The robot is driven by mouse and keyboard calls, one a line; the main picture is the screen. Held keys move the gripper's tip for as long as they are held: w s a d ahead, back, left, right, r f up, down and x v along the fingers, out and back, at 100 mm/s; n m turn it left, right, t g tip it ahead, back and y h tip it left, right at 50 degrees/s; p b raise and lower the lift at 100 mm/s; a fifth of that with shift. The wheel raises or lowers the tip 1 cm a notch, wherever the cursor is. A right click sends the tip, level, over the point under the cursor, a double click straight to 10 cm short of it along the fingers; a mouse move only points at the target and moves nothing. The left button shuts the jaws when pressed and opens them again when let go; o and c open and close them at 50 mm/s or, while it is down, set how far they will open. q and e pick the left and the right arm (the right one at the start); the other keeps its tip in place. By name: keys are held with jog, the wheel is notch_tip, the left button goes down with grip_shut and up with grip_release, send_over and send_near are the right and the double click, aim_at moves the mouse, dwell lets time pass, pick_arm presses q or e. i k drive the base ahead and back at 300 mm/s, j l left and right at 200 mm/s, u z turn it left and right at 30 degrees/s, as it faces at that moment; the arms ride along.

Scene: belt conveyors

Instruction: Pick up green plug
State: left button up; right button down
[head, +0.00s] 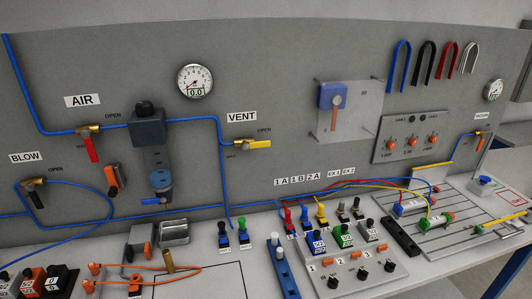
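The likely green plug (244,240) stands upright on the bench left of centre in the head view. It has a green top on a dark body. A similar plug with a dark top (223,233) stands just left of it.
Red, blue and yellow plugs (320,214) stand right of the green plug, with coloured tubes behind. A blue bar (281,262) lies in front. A metal tray (174,232) and orange cables (180,268) are left. The upright grey panel (270,120) closes the back.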

aim_at(242, 221)
jog(key=i+l+u, duration=0.15)
jog(key=l+u, duration=0.8)
jog(key=l, duration=0.25)
